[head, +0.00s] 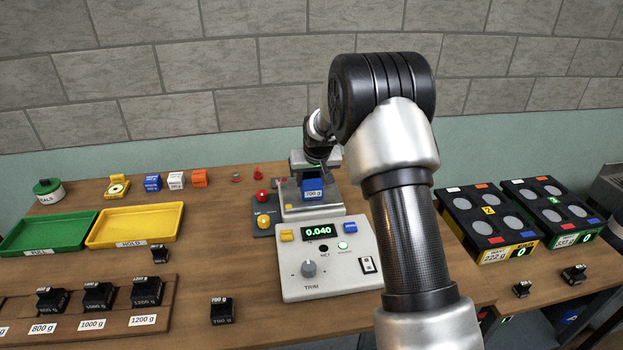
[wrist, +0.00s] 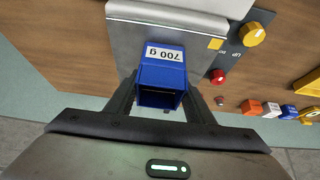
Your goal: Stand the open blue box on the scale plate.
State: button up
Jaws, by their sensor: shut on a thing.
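The open blue box (head: 312,189), labelled 700 g, is at the scale plate (head: 297,210). In the wrist view the box (wrist: 162,70) shows its dark hollow inside towards me. My gripper (wrist: 160,92) is shut on the box, one finger on each side. In the head view my gripper (head: 314,165) is partly hidden behind the box and my arm. The grey plate (wrist: 190,42) lies beyond and under the box in the wrist view. I cannot tell whether the box touches it. The scale display (head: 318,230) reads 0.040.
Red and yellow knobs (head: 263,221) stand just left of the plate. Green (head: 22,247) and yellow (head: 112,242) trays and several black weights (head: 145,291) lie to the left. Two black-topped units with round pads (head: 461,209) stand to the right.

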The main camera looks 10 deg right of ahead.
jog(key=shift+f, duration=0.1)
jog(key=shift+f, duration=0.15)
jog(key=o, duration=1.1)
jog(key=shift+c, duration=0.2)
